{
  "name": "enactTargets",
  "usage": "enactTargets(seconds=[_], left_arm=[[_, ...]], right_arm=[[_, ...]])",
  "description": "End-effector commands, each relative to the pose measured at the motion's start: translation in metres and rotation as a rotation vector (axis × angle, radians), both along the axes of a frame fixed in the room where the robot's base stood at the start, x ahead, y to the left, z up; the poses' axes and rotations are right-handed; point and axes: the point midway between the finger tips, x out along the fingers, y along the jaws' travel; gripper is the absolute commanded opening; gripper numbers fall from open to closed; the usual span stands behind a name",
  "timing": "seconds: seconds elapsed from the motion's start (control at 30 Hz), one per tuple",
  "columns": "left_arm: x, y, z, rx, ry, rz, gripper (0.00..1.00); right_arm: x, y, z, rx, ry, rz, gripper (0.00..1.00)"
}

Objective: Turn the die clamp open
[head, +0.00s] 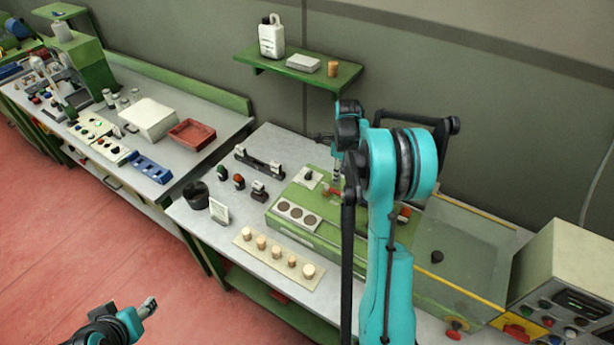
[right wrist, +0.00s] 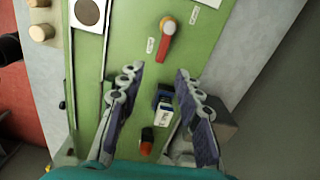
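The die clamp appears to be the red lever (right wrist: 165,45) with a pale round hub on the green machine top, between two small white labels. In the head view a bit of red (head: 333,191) shows beside my right gripper (head: 337,178), partly hidden by the arm. In the right wrist view my right gripper (right wrist: 160,73) has its fingers spread, with nothing between the tips. The lever lies just beyond the fingertips, apart from them. My left gripper (head: 148,307) is at the bottom left, away from the bench; its fingers are too small to judge.
A white plate with dark round discs (head: 297,215) lies on the green machine (head: 325,235). A board of corks (head: 278,258) is in front. A clear cover (head: 460,255) and a control box (head: 570,275) stand at right. A blue-and-white block (right wrist: 163,108) shows between the fingers.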

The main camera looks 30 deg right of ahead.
Motion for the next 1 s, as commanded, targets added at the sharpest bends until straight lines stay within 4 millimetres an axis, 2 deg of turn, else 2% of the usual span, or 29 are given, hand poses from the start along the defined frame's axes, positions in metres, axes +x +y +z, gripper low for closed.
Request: enactTargets(seconds=[0.13, 0.6, 0.77, 1.0], left_arm=[[0.000, 0.000, 0.005, 0.000, 0.000, 0.000, 0.48], [0.000, 0.000, -0.001, 0.000, 0.000, 0.000, 0.48], [0.000, 0.000, -0.001, 0.000, 0.000, 0.000, 0.48], [0.000, 0.000, -0.001, 0.000, 0.000, 0.000, 0.48]], right_arm=[[0.000, -0.012, -0.010, 0.009, 0.016, -0.087, 0.34], [0.000, -0.012, -0.077, 0.010, 0.017, -0.090, 0.34], [0.000, -0.011, -0.086, 0.010, 0.017, -0.090, 0.34], [0.000, -0.011, -0.087, 0.009, 0.016, -0.089, 0.34]])
